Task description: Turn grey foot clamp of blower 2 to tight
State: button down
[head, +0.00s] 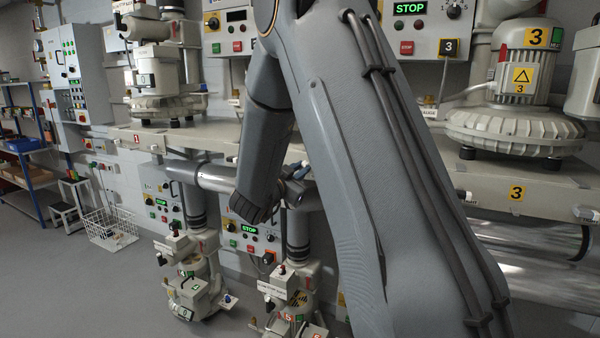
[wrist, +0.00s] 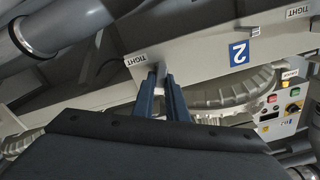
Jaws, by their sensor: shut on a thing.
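My gripper (wrist: 163,78) shows in the wrist view as two dark blue fingers, close together at the edge of the pale grey support beam. It is shut on the grey foot clamp, which is mostly hidden between the fingertips; its exact angle cannot be told. A TIGHT label (wrist: 136,60) is just left of the fingertips. The blue number 2 plate (wrist: 239,53) is on the beam to the right. The ribbed casing of blower 2 (wrist: 230,97) lies beside the fingers. In the head view my arm covers most of blower 2 and the clamp.
A second TIGHT label (wrist: 298,11) is at the wrist view's upper right. A control box (wrist: 283,105) is at the right, and a large pipe (wrist: 62,22) at the upper left. Blower 3 (head: 515,125) stands right in the head view. Floor (head: 75,285) is clear at lower left.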

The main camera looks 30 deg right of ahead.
jog(key=m+b, duration=0.4)
jog(key=b, duration=0.1)
jog(key=f+m+b, duration=0.1)
jog(key=m+b, duration=0.3)
jog(key=b, duration=0.1)
jog(key=m+b, duration=0.4)
jog(key=b, duration=0.2)
jog(key=shift+s+d+f+m, duration=0.15)
jog(key=shift+s+d+m, duration=0.05)
jog(key=shift+s+m, duration=0.1)
jog(key=c, duration=1.8)
grip_release()
jog(key=shift+o, duration=0.2)
